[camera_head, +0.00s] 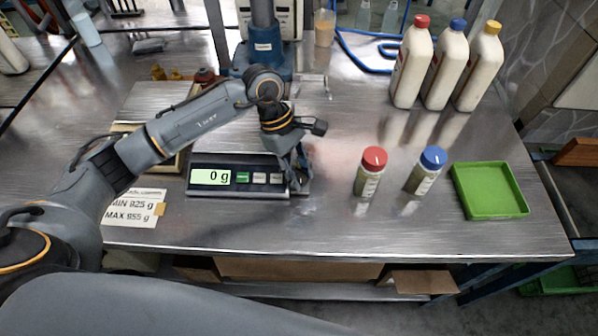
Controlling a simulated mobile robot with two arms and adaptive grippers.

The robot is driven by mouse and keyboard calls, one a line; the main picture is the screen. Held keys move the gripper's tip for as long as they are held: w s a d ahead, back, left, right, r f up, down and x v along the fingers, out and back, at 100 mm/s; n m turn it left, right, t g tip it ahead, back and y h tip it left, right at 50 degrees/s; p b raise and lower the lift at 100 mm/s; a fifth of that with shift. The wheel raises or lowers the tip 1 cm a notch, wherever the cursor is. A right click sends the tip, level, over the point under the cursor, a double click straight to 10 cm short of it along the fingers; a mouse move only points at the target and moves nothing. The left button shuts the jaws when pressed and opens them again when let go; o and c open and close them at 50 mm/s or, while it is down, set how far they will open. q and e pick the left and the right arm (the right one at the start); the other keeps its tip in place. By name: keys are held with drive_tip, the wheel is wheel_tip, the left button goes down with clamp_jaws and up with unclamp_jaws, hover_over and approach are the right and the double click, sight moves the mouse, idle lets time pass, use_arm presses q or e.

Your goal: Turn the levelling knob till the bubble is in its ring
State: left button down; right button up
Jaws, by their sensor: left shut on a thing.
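The scale (240,182) stands on the steel bench, and its display reads 0 g. My left gripper (298,180) points down at the scale's front right corner. Its fingers are shut on the levelling knob there, and they hide most of the knob. The bubble and its ring cannot be made out in this view. My right gripper is not in view.
A red-capped jar (369,178) and a blue-capped jar (425,173) stand right of the scale, beside an empty green tray (490,190). Three white bottles (447,68) stand behind. A MIN/MAX card (131,210) lies front left. The bench front is clear.

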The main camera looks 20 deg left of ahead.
use_arm(q)
drive_tip(key=c, duration=1)
unclamp_jaws()
